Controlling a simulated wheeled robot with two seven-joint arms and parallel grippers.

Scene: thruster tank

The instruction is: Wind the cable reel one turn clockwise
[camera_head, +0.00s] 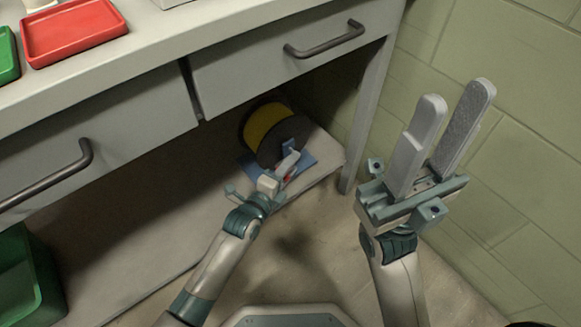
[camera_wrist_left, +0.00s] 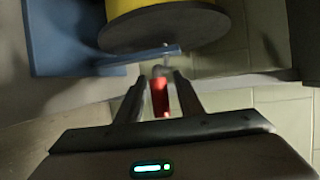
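The cable reel (camera_head: 264,122), wound with yellow cable between dark round flanges, sits on a blue stand (camera_head: 305,157) on the low shelf under the counter. The left wrist view shows its yellow winding (camera_wrist_left: 150,5), dark flange (camera_wrist_left: 165,28) and a blue crank arm (camera_wrist_left: 140,58) with a red handle (camera_wrist_left: 160,97). My left gripper (camera_head: 287,168) is at the front of the reel. In the left wrist view its fingers (camera_wrist_left: 160,82) stand on either side of the red handle, with gaps visible. My right gripper (camera_head: 457,100) is raised at the right, open and empty.
Drawers with dark handles (camera_head: 325,40) hang above the reel. A table leg (camera_head: 362,120) and a green block wall (camera_head: 530,110) stand to its right. A red tray (camera_head: 75,30) is on the counter; a green bin (camera_head: 22,275) is at lower left.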

